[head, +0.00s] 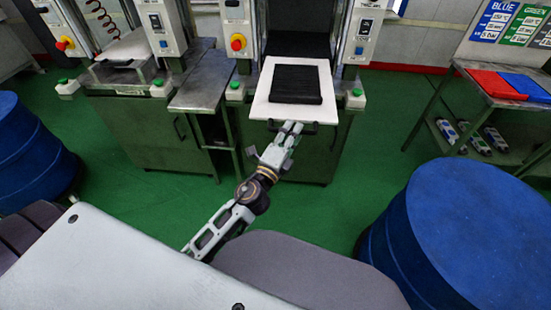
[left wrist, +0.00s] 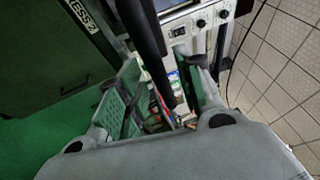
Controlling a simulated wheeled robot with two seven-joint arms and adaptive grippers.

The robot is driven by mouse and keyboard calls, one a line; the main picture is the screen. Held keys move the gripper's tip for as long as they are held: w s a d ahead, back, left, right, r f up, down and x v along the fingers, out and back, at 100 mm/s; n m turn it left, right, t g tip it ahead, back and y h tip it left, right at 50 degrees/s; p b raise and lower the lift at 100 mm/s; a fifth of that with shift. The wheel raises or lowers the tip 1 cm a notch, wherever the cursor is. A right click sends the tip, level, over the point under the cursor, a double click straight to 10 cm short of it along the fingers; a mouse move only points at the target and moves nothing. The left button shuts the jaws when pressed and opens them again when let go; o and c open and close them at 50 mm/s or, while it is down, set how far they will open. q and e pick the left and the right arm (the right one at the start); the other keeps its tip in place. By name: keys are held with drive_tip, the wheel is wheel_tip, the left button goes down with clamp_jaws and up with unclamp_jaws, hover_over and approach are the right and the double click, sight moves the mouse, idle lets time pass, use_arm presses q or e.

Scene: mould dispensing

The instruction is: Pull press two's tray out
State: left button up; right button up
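Press two's tray (head: 259,105) is a white plate with a black square mould (head: 297,84) on it. In the head view it juts out of the press front towards me. A dark handle bar (head: 308,127) runs along its front edge. My left gripper (head: 291,127) is at the middle of this handle. In the left wrist view the dark bar (left wrist: 147,40) passes between the green-padded fingers of my left gripper (left wrist: 165,103). Gaps show beside the bar, so the fingers look open around it. My right gripper is in neither view.
Press one (head: 125,47) stands to the left, with a metal side table (head: 203,80) between the presses. Blue drums stand at the left (head: 30,150) and right (head: 460,235). A rack with red (head: 497,85) and blue trays is at the right. Green floor lies clear before press two.

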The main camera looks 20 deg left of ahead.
use_arm(q)
drive_tip(key=v, duration=1)
drive_tip(key=shift+s, duration=0.4)
idle(1.0)
drive_tip(key=shift+a, duration=0.2)
idle(0.5)
